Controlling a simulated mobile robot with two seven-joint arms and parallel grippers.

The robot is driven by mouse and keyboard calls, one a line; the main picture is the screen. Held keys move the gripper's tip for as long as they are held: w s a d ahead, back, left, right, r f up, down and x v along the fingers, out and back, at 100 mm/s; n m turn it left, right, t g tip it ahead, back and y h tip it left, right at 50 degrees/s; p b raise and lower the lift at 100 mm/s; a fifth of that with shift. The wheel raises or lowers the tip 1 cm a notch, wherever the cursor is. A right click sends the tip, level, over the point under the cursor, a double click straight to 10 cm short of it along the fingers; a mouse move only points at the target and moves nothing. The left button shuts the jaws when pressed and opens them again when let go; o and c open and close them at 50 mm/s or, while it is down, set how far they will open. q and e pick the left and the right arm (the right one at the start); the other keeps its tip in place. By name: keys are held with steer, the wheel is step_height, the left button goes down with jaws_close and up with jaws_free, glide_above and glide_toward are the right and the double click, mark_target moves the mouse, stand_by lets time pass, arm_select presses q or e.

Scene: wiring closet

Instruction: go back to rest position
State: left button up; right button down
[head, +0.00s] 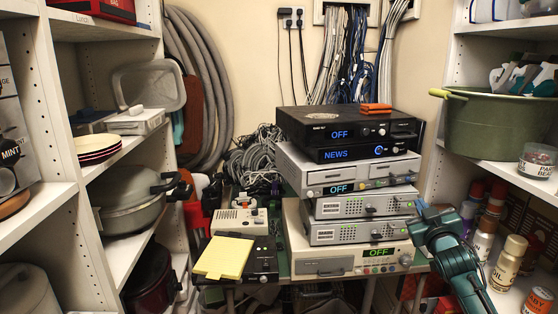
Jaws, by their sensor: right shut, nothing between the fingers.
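My right gripper (421,207) is at the upper end of my teal arm, which comes in from the lower right. It points up and left, in front of the right side of the equipment stack, and appears apart from it. It is shut and empty. My left gripper is not in view.
A stack of electronic units (345,178) stands on a small table in the middle, with a yellow notepad (224,257) to its left. Shelves flank both sides. A green pot (490,125) sits on the right shelf above my arm. Spray cans and bottles (509,260) stand close right of it.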

steer(key=s+a+f+g+y, duration=0.2)
steer(key=s+a+f, duration=0.5)
steer(key=f, duration=0.4)
steer(key=s+a+f+g+y, duration=0.15)
steer(key=s+a+f, duration=0.25)
steer(key=s+f, duration=0.55)
steer(key=s+a+f+g+y, duration=0.1)
steer(key=s+a+f, duration=0.3)
steer(key=s, duration=0.7)
steer(key=s+a+f+g+y, duration=0.1)
steer(key=s+a+f+g, duration=0.2)
steer(key=s, duration=0.9)
steer(key=a+f, duration=0.1)
steer(key=a, duration=0.2)
steer(key=shift+a+f, duration=0.15)
steer(key=shift+f, duration=0.1)
